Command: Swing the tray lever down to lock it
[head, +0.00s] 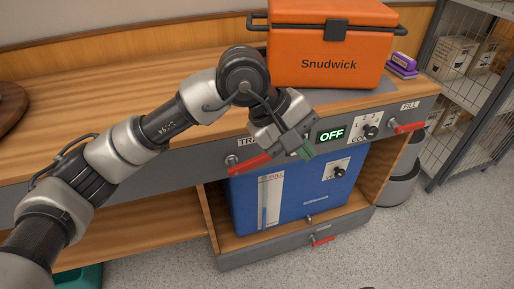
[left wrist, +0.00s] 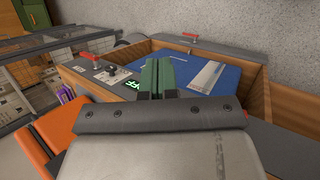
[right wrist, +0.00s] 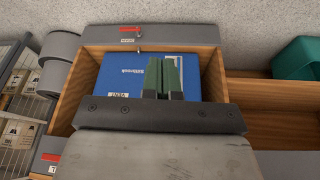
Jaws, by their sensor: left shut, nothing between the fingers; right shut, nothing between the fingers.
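The tray lever is a red handle (head: 250,163) on the grey counter front, below a label of which "TRA" shows. It lies roughly along the panel, pointing right from its pivot. The rest of the label is hidden behind my left arm. My left gripper (head: 305,151) is shut and empty, just right of the lever and in front of the panel, apart from the handle. Its green fingers show shut in the left wrist view (left wrist: 158,76). My right gripper (right wrist: 165,76) is shut and empty in the right wrist view, in front of the blue unit; the head view does not show it.
A blue unit (head: 290,195) sits in the open bay below. A display (head: 332,135) reads OFF beside a knob (head: 370,130). Other red levers are the FILL lever (head: 408,127) and a low front one (head: 321,241). An orange Snudwick cooler (head: 330,65) stands on top.

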